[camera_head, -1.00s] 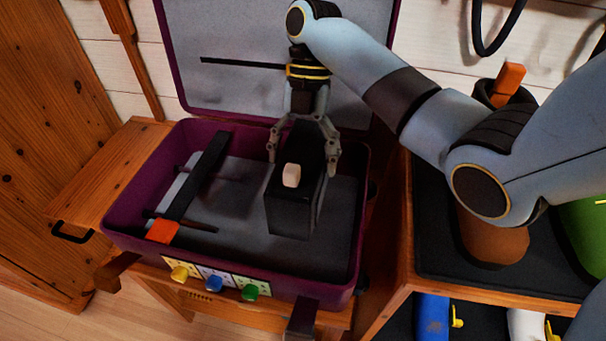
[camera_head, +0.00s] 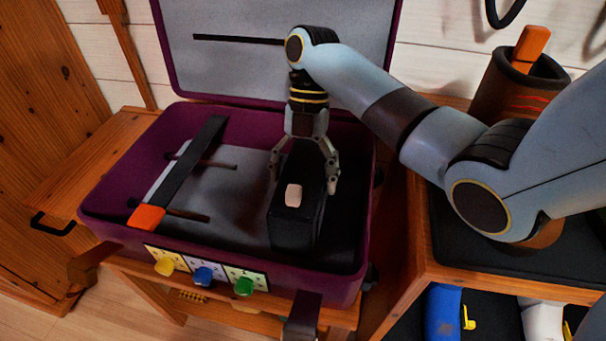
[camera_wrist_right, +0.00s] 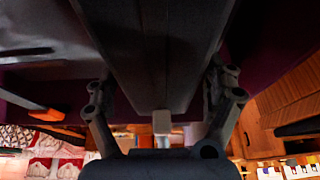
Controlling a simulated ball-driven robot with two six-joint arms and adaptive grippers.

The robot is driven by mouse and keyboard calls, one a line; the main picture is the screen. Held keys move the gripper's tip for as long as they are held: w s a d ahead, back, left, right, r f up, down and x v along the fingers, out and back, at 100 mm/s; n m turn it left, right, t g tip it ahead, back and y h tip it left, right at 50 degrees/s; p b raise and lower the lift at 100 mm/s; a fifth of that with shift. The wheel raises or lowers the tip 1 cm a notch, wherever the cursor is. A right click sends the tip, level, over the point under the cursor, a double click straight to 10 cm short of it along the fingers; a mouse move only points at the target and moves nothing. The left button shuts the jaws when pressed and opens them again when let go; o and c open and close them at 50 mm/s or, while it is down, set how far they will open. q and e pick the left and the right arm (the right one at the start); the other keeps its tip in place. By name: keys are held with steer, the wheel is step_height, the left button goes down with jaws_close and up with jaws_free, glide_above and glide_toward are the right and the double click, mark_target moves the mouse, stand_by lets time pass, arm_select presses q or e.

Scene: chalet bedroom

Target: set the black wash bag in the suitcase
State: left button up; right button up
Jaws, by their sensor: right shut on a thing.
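The black wash bag (camera_head: 296,222), a dark box with a pale tab on its near top, is inside the right part of the open purple suitcase (camera_head: 118,205). My right gripper (camera_head: 304,172) points down with its fingers on either side of the bag and is shut on it. In the right wrist view the bag (camera_wrist_right: 150,50) fills the middle between the fingers. I cannot tell whether its underside touches the suitcase floor. My left gripper is not in view.
A black bar with an orange end (camera_head: 147,216) lies along the suitcase's left side. The lid (camera_head: 240,60) stands open behind. Yellow, blue and green knobs (camera_head: 204,275) are on the front. A wooden shelf unit (camera_head: 412,275) stands close on the right.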

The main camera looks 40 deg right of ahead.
steer(key=shift+f, duration=0.1)
steer(key=o, duration=1.5)
steer(key=shift+f, duration=0.1)
